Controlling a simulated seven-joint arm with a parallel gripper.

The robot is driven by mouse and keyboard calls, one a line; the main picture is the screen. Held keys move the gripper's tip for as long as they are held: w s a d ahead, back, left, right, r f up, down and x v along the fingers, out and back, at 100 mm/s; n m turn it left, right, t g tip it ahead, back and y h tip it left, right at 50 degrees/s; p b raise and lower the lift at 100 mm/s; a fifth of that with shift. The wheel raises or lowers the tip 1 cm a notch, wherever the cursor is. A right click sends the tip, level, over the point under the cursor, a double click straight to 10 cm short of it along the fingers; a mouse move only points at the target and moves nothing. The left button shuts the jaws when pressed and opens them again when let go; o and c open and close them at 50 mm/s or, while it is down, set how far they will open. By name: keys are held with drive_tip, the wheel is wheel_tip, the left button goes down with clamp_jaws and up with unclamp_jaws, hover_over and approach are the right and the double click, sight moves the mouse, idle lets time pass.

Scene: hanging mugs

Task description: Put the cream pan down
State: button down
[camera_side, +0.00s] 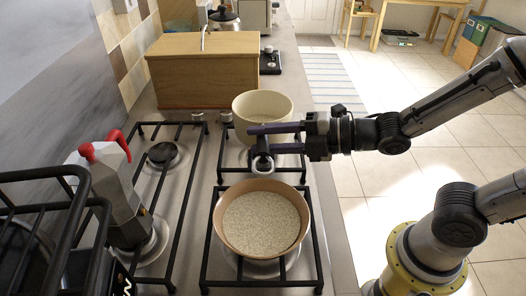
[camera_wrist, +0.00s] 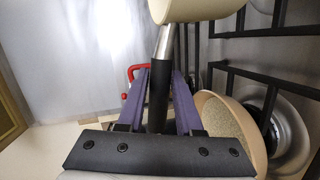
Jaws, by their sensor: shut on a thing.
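The cream pan (camera_side: 262,106) is over the far burner, opening up, in the side view. Its underside edge (camera_wrist: 190,8) shows at the top of the wrist view. Whether it touches the grate is hidden behind my gripper. My gripper (camera_side: 255,140) comes in from the right and its purple fingers are shut on the pan's handle. In the wrist view the dark handle (camera_wrist: 158,100), with a metal neck, runs up between the fingers to the pan. The handle's ring end (camera_side: 262,164) points toward the side camera.
A tan pan of grains (camera_side: 262,222) stands on the near burner, just below my gripper. A moka pot (camera_side: 118,195) with red parts stands at left. A wooden box (camera_side: 205,72) is behind the stove. A black rack (camera_side: 45,215) is at front left.

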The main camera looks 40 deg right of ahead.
drive_tip(key=shift+w+a+f, duration=0.1)
drive_tip(key=shift+w+f, duration=0.1)
drive_tip(key=shift+f, duration=1.6)
drive_tip(key=shift+f, duration=0.2)
drive_tip(key=c, duration=1)
unclamp_jaws()
drive_tip(key=shift+f, duration=0.2)
drive_tip(key=o, duration=0.4)
drive_tip(key=shift+r, duration=0.1)
